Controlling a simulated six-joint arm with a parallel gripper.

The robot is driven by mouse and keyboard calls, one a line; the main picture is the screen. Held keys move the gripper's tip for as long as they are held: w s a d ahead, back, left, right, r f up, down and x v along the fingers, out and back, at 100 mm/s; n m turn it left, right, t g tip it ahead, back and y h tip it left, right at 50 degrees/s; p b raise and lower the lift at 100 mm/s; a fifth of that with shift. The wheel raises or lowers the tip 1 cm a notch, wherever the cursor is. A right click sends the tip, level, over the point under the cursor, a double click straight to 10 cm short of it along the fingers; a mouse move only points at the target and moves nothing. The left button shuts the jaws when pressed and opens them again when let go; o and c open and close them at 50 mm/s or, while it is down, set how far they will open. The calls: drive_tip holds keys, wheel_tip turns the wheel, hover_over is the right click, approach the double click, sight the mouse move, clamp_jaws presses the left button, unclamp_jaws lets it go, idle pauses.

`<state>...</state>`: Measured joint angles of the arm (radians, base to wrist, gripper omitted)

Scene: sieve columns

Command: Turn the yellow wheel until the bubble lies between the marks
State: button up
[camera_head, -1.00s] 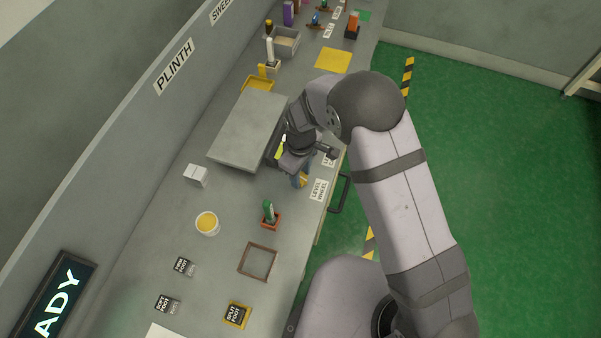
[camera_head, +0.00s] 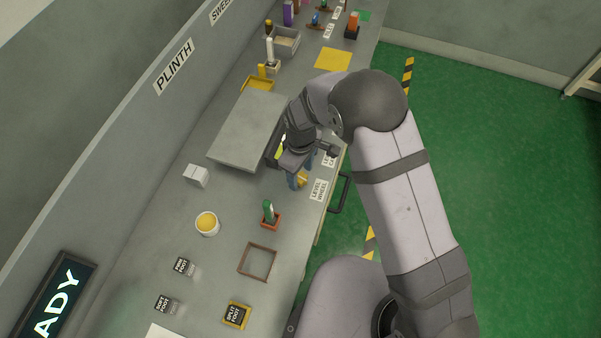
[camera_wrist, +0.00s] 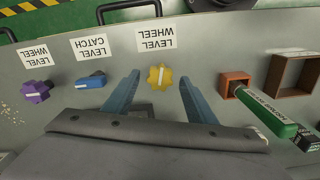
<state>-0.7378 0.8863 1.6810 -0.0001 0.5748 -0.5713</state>
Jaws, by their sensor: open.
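The yellow wheel (camera_wrist: 160,77) is a small lobed knob with a pale line on top. It stands on the grey bench below a LEVEL WHEEL label in the wrist view. My gripper (camera_wrist: 158,90) is open, with its two blue fingers apart on either side of the wheel and not visibly touching it. In the head view my gripper (camera_head: 299,178) is over the bench's right edge, and the wheel (camera_head: 302,177) is partly hidden behind it. A bright yellow-green strip (camera_head: 279,149) shows beside my wrist, mostly hidden. I cannot make out the bubble or the marks.
A blue catch (camera_wrist: 91,80) and a purple wheel (camera_wrist: 36,91) stand left of my fingers in the wrist view. A green labelled tool in an orange holder (camera_wrist: 235,84) stands close on the right. A grey slab (camera_head: 248,130) lies beside my wrist in the head view.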

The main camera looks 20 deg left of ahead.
sight(300, 177)
drive_tip(key=shift+r+b, duration=0.4)
drive_tip(key=shift+r, duration=2.9)
drive_tip(key=shift+m, duration=1)
drive_tip(key=s+d+m+g+h, duration=0.2)
drive_tip(key=s+d+m, duration=0.3)
drive_tip(key=s+d, duration=0.75)
drive_tip(key=w+d+r+m+t+y+p, duration=0.1)
drive_tip(key=d+r+m+p, duration=0.5)
drive_tip(key=d+r, duration=0.9)
drive_tip(key=d+m+t+y, duration=0.1)
drive_tip(key=d+m, duration=0.1)
drive_tip(key=shift+w+d+r, duration=0.25)
drive_tip(key=shift+d+r, duration=0.05)
drive_tip(key=shift+r, duration=0.1)
drive_tip(key=shift+c, duration=0.2)
